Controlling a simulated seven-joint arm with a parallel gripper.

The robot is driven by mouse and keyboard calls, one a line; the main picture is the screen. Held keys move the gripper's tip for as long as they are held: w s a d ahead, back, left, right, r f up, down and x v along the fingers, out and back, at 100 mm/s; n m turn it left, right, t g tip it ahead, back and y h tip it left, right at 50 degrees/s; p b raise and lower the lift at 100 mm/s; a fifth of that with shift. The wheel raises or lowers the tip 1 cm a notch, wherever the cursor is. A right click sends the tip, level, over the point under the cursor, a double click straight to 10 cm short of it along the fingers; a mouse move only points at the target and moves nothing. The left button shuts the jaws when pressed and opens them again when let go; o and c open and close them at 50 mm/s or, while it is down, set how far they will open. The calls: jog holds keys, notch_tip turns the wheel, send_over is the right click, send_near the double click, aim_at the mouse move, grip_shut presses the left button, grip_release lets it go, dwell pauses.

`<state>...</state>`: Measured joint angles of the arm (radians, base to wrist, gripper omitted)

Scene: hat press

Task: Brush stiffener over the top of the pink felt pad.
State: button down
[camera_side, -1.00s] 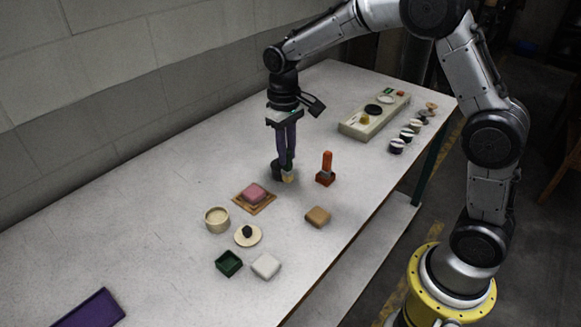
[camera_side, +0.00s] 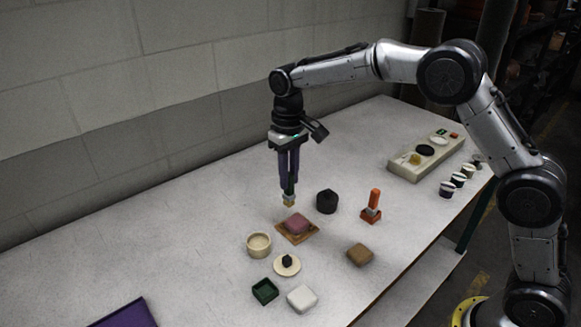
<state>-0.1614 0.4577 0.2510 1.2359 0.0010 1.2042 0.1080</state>
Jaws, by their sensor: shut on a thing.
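The pink felt pad (camera_side: 297,222) lies on a flat brown wooden board (camera_side: 308,239) near the middle of the table. My gripper (camera_side: 289,180), with purple fingers, points down and is shut on a brush (camera_side: 290,199) with a green handle and a pale yellow tip. The brush is upright, with its tip just beyond the pad's far-left edge in the picture. I cannot tell whether the tip touches anything. A round black pot (camera_side: 326,203) stands to the right of the brush, behind the pad, apart from both.
An orange-handled tool (camera_side: 373,204) and a tan block (camera_side: 360,254) stand right of the pad. A cream bowl (camera_side: 259,245), a disc with a black knob (camera_side: 287,265), a green box (camera_side: 265,291) and a white block (camera_side: 302,298) are in front.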

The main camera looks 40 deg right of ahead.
aim_at(292, 196)
jog(key=shift+f, duration=2)
jog(key=shift+s+f, duration=0.45)
jog(key=shift+f, duration=0.1)
jog(key=shift+s, duration=1.15)
jog(key=shift+w, duration=1.5)
jog(key=shift+w+d, duration=0.15)
jog(key=shift+d, duration=0.9)
jog(key=shift+s+f, duration=0.1)
jog(key=shift+s, duration=1.55)
jog(key=w, duration=0.3)
jog(key=shift+w, duration=0.15)
notch_tip(292, 196, up, 8)
